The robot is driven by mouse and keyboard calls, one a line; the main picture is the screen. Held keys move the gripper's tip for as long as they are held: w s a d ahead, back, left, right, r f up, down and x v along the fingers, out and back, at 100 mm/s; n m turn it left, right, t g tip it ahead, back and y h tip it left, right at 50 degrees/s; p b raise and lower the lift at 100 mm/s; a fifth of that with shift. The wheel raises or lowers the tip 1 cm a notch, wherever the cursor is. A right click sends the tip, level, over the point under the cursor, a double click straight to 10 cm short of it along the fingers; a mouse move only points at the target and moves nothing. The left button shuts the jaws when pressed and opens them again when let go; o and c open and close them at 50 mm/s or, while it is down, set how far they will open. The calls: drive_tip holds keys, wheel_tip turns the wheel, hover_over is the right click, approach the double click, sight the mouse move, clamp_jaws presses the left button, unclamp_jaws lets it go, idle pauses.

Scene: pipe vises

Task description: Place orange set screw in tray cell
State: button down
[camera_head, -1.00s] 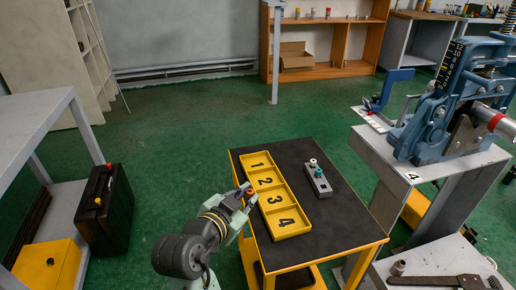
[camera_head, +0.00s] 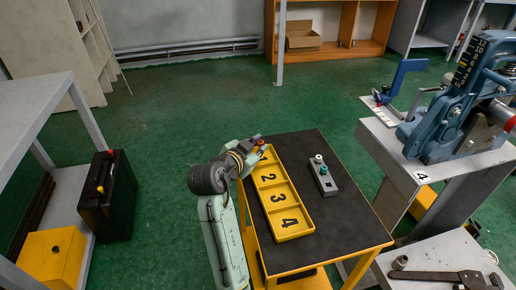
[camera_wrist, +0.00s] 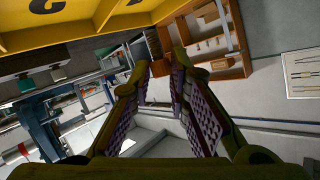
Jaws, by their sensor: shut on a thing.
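The yellow tray (camera_head: 309,222) has a row of cells numbered 1 to 4 and lies on the black-topped cart. My gripper (camera_head: 257,144) is at the tray's far left end, by cell 1, and partly covers that cell. It is shut on the orange set screw (camera_head: 262,142), a small orange spot at the fingertips. In the wrist view my gripper's fingers (camera_wrist: 160,68) converge, with a small brownish piece at the tips that I cannot make out well. The yellow tray also shows upside down at the top of the wrist view (camera_wrist: 95,22). Height above the cell is unclear.
A grey block (camera_head: 325,180) with white and teal pieces stands on the cart (camera_head: 345,225), right of the tray. A blue vise (camera_head: 450,120) stands on a bench at the right. A black case (camera_head: 106,195) and yellow box (camera_head: 52,258) are at the left.

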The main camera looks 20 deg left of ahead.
drive_tip(key=shift+w+a+f, duration=0.1)
drive_tip(key=shift+w+a, duration=0.1)
drive_tip(key=shift+w, duration=0.55)
drive_tip(key=shift+f+p, duration=0.5)
drive_tip(key=shift+f, duration=1.25)
drive_tip(key=shift+f, duration=0.25)
drive_tip(key=c, duration=1.5)
unclamp_jaws()
drive_tip(key=shift+r, duration=0.1)
drive_tip(key=shift+r, duration=0.15)
drive_tip(key=b+v, duration=0.2)
drive_tip(key=v, duration=1)
drive_tip(key=shift+d+b, duration=0.1)
drive_tip(key=shift+b, duration=0.25)
